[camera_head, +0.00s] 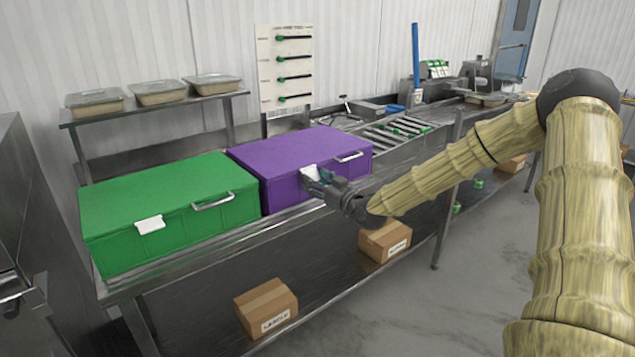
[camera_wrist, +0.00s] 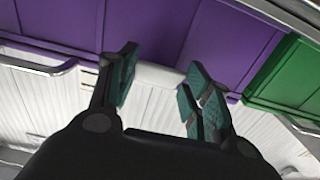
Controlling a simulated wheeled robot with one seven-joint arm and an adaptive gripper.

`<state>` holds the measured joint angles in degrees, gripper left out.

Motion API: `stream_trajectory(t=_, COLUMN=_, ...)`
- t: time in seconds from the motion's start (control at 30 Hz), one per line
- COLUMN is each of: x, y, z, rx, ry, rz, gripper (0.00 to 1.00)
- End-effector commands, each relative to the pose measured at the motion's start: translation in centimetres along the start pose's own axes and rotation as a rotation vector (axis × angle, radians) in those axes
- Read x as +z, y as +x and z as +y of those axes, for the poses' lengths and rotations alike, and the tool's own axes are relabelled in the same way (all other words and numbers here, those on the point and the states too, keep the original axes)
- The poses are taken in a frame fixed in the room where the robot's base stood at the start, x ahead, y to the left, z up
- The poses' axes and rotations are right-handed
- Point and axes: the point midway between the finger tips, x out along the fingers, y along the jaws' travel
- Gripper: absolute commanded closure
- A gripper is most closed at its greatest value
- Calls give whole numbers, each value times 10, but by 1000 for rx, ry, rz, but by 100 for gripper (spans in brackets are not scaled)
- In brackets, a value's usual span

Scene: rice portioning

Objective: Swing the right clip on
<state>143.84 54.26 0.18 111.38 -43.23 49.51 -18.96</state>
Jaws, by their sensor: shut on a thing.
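A purple lidded box (camera_head: 285,160) stands on the steel bench, with a white clip (camera_head: 310,171) on its front, at the upper edge. My gripper (camera_head: 320,183) is at this clip, partly covering it in the head view. How far the clip is turned is hard to tell. A metal handle (camera_head: 349,157) sits to the right of the clip on the same box front.
A green box (camera_head: 165,205) with its own white clip (camera_head: 150,225) and handle (camera_head: 212,201) stands close to the left. Trays (camera_head: 158,93) sit on a raised shelf behind. Cardboard boxes (camera_head: 266,306) lie on the lower shelf.

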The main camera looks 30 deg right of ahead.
Motion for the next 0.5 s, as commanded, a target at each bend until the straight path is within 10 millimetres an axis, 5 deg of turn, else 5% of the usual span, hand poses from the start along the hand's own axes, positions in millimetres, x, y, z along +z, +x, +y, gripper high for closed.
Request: stream_trajectory(t=0.5, x=11, y=4, z=1, rx=2, ry=0, rz=123, gripper=74)
